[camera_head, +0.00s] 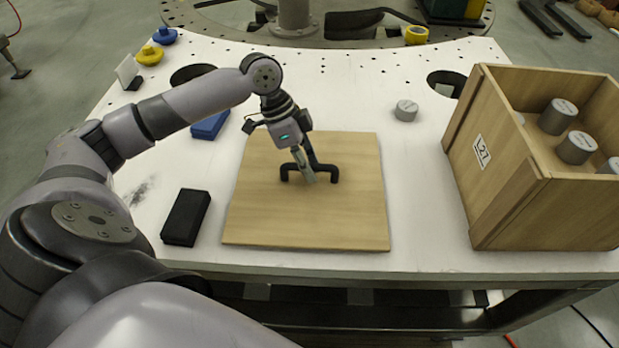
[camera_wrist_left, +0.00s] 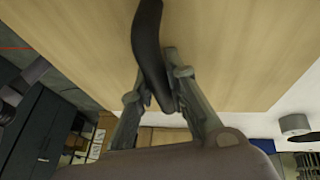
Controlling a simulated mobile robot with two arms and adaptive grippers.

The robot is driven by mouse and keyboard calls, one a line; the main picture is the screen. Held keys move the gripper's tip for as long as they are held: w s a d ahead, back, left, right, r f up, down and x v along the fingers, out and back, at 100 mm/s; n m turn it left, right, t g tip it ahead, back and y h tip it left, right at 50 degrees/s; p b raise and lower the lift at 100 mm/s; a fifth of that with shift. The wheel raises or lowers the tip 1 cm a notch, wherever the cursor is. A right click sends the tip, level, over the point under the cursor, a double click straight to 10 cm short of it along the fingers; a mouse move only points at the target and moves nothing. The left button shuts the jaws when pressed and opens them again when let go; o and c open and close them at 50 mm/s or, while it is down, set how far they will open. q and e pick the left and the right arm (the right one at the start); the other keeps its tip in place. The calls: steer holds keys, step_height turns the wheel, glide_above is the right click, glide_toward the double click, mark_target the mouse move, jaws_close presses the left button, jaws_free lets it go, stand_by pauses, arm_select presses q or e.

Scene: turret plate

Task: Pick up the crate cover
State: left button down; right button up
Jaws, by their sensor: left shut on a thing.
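The crate cover (camera_head: 345,215) is a flat square wooden board with a black handle (camera_head: 330,174) near its middle. In the head view it lies over the white table, and I cannot tell whether it touches the table. My left gripper (camera_head: 308,178) is at the handle, shut on it. In the left wrist view the black handle (camera_wrist_left: 150,50) runs between the two fingers of the left gripper (camera_wrist_left: 155,88), with the wooden cover (camera_wrist_left: 235,50) behind it. My right gripper is not in view.
The open wooden crate (camera_head: 490,185) with several grey cylinders stands at the right. Another grey cylinder (camera_head: 406,110) stands on the white table (camera_head: 420,220). A black block (camera_head: 186,217) and a blue block (camera_head: 210,124) lie left of the cover. Yellow and blue knobs sit at the back left.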

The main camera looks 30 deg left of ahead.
arm_select(q)
steer(key=shift+w+r, duration=0.1)
steer(key=shift+r, duration=0.1)
steer(key=shift+r, duration=0.5)
step_height(320, 180, up, 19)
steer(key=shift+b, duration=0.45)
